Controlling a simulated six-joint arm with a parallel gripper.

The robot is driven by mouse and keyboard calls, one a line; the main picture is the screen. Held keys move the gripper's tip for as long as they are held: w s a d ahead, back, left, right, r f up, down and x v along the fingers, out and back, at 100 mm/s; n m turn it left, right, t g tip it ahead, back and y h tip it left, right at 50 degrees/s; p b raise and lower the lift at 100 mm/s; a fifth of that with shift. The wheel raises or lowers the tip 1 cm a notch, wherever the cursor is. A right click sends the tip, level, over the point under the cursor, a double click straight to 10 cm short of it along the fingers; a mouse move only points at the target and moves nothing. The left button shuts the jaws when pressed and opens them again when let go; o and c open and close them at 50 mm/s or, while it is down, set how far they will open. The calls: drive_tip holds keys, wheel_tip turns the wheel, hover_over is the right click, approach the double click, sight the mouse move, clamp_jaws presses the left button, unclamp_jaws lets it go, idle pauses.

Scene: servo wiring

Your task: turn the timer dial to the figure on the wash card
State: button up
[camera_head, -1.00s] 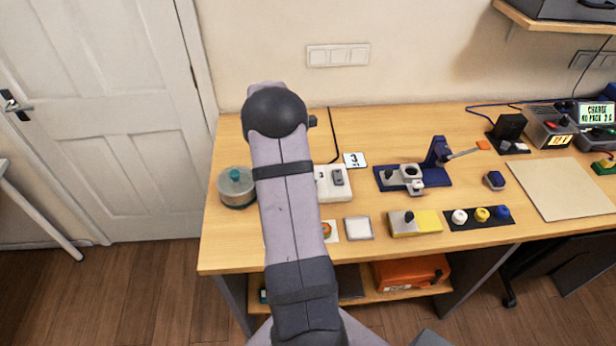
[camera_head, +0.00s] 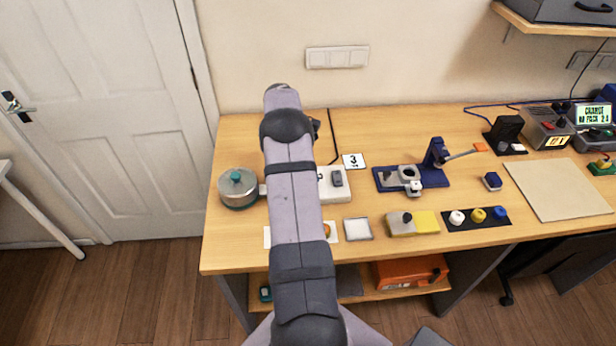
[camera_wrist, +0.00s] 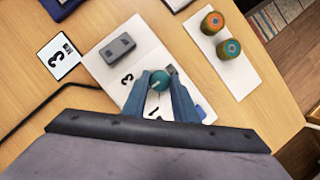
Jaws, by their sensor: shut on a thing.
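The wash card (camera_wrist: 60,58) is a white square with a large black 3; it also lies on the table in the head view (camera_head: 353,161). The timer dial (camera_wrist: 160,80) is a round teal knob with a light pointer line, on a white panel (camera_wrist: 143,50) printed with figures, a 3 and a 1 among them. My gripper (camera_wrist: 162,75) is shut on the dial, one finger on each side. The pointer's exact figure is hard to tell, as the fingers cover part of the scale. In the head view my arm hides the gripper and dial.
A grey switch (camera_wrist: 117,48) sits on the panel near the dial. A white strip with two teal-and-orange rolls (camera_wrist: 228,48) lies to the right. A lidded pot (camera_head: 238,188) stands left of my arm. A black cable runs beside the panel.

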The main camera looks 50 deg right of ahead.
drive_tip(key=m, duration=0.2)
drive_tip(key=m+y, duration=0.1)
drive_tip(key=m, duration=0.1)
drive_tip(key=shift+d+m+t+y, duration=0.2)
drive_tip(key=shift+m+t+y, duration=0.1)
drive_tip(key=shift+m, duration=0.1)
drive_tip(key=m, duration=0.2)
drive_tip(key=m+t+y, duration=0.1)
drive_tip(key=m, duration=0.1)
drive_tip(key=shift+s+d+m+y, duration=0.1)
drive_tip(key=shift+m+y, duration=0.2)
drive_tip(key=shift+m, duration=0.1)
drive_tip(key=o, duration=1)
drive_tip(key=shift+o, duration=0.2)
drive_tip(key=shift+r, duration=0.1)
wheel_tip(320, 180, up, 10)
drive_tip(key=b, duration=0.1)
drive_tip(key=shift+b, duration=0.35)
